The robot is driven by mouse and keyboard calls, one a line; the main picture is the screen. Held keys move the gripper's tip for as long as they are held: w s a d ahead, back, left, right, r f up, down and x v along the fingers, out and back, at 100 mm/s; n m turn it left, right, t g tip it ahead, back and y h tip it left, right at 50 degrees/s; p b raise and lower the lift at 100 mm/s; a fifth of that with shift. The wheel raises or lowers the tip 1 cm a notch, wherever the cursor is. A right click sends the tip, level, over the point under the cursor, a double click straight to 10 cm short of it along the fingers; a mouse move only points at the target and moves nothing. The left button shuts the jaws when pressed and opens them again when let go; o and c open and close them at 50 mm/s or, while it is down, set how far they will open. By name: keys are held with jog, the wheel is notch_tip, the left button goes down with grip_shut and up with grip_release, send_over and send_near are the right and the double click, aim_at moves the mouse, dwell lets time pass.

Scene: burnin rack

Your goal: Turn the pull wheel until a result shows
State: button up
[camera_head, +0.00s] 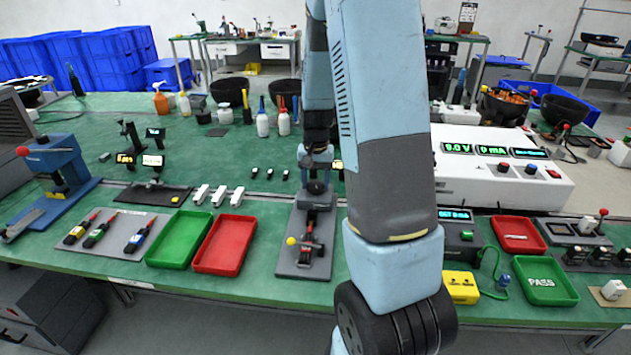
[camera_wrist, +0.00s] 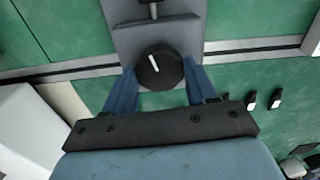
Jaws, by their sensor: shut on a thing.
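The pull wheel (camera_wrist: 160,68) is a round black knob with a white mark pointing up and slightly left in the wrist view. A lit display (camera_head: 338,165) is partly hidden behind my arm.
A red tray (camera_head: 225,245) and a green tray (camera_head: 180,239) lie left of the fixture. Several white blocks (camera_head: 218,196) stand behind them. A white power supply (camera_head: 500,167) reading 9.0 V and 0 mA stands right of my arm. Bottles (camera_head: 262,124) stand farther back.

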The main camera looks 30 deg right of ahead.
aim_at(315, 184)
jog(key=shift+w+m, duration=0.1)
jog(key=shift+m, duration=0.5)
jog(key=o, duration=1.1)
jog(key=shift+c, duration=0.2)
notch_tip(315, 184, up, 14)
jog(key=shift+f, duration=0.15)
jog(key=s+a+r+n+t, duration=0.2)
jog(key=s+a+r, duration=0.2)
jog(key=s, duration=0.3)
jog(key=s+a+r+n+t, duration=0.1)
jog(key=s+a+r+n, duration=0.2)
jog(key=s, duration=0.5)
jog(key=s+a+r+n+t, duration=0.2)
jog(key=s+a+r, duration=0.2)
jog(key=s, duration=0.4)
jog(key=shift+a+r+t, duration=0.3)
jog(key=shift+r, duration=0.6)
